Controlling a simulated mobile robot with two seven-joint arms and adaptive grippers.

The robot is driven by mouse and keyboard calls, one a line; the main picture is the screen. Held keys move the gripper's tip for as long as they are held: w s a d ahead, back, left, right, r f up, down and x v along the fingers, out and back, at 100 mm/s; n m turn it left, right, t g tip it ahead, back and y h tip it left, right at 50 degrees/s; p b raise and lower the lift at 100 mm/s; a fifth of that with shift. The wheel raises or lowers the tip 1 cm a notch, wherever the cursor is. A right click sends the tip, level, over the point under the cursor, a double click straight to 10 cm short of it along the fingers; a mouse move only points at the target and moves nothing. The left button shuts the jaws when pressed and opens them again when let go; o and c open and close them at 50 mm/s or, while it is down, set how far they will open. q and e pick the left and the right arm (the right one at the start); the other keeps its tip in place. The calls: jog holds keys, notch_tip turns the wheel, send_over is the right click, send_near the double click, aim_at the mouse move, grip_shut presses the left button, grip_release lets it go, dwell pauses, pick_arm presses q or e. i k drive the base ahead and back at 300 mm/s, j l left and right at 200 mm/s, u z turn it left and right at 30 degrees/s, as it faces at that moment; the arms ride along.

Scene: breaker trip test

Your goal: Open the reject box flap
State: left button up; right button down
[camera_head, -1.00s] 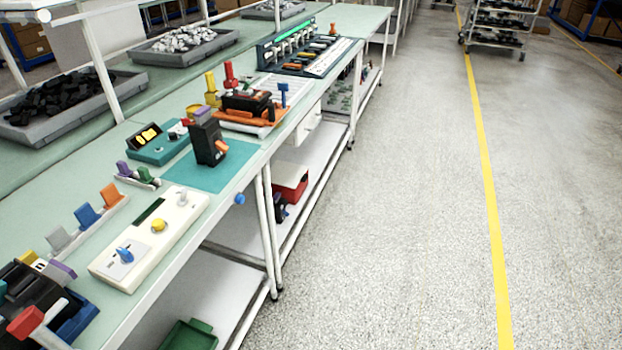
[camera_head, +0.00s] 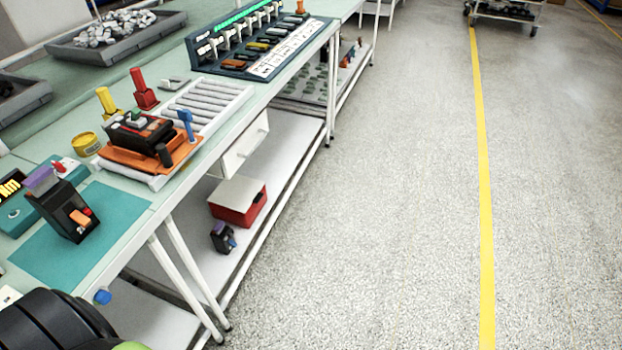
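The reject box appears to be the red box (camera_head: 256,208) on the lower shelf under the bench. A pale flat flap (camera_head: 236,193) covers its top and looks closed. Neither of my grippers is in view. A black, rounded part of my own arm with a green edge fills the bottom left corner, well to the left of the red box and apart from it.
A small dark breaker (camera_head: 223,238) stands on the shelf (camera_head: 275,160) in front of the box. A white drawer (camera_head: 246,142) hangs above and behind it. Bench legs (camera_head: 192,262) stand to its left. The bench edge overhangs the shelf. The floor (camera_head: 380,220) to the right is clear.

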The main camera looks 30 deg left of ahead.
aim_at(238, 193)
jog(key=i+l+u, duration=0.1)
jog(key=i+u, duration=0.2)
jog(key=i, duration=0.25)
jog(key=i+l+u, duration=0.35)
jog(key=i, duration=0.15)
jog(key=i+l+u, duration=0.3)
jog(key=i, duration=0.2)
